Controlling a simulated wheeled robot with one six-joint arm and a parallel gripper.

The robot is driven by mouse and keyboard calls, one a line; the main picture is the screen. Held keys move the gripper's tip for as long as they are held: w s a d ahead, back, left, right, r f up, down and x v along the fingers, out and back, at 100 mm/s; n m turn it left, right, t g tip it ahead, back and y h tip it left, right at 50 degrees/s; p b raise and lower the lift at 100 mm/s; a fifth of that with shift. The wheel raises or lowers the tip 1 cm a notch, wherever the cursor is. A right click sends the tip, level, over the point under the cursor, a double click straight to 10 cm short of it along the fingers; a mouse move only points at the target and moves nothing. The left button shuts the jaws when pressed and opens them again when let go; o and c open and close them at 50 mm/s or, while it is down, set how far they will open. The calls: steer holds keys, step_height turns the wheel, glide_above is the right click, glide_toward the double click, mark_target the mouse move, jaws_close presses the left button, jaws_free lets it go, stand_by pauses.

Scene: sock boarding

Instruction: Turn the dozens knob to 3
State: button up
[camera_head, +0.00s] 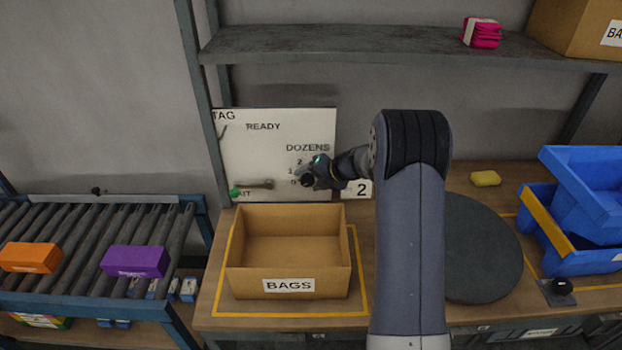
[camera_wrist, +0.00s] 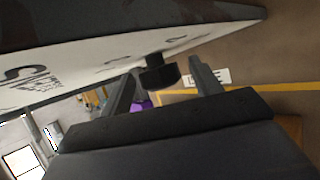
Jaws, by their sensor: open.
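In the wrist view the black knob (camera_wrist: 160,74) sticks out from the panel, between my two fingers. My gripper (camera_wrist: 165,88) is open, a finger on each side of the knob with a gap visible. In the head view my gripper (camera_head: 318,172) is at the panel.
A lever with a green end (camera_head: 236,192) is on the panel left of the knob. A card marked 2 (camera_head: 361,189) stands to the right. An open, empty BAGS box (camera_head: 290,287) is below. A round dark disc (camera_head: 485,250) and blue bins (camera_head: 585,210) are at right.

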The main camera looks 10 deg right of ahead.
steer(key=c, duration=1)
steer(key=shift+o, duration=0.2)
steer(key=shift+f+b, duration=0.15)
steer(key=shift+b, duration=0.25)
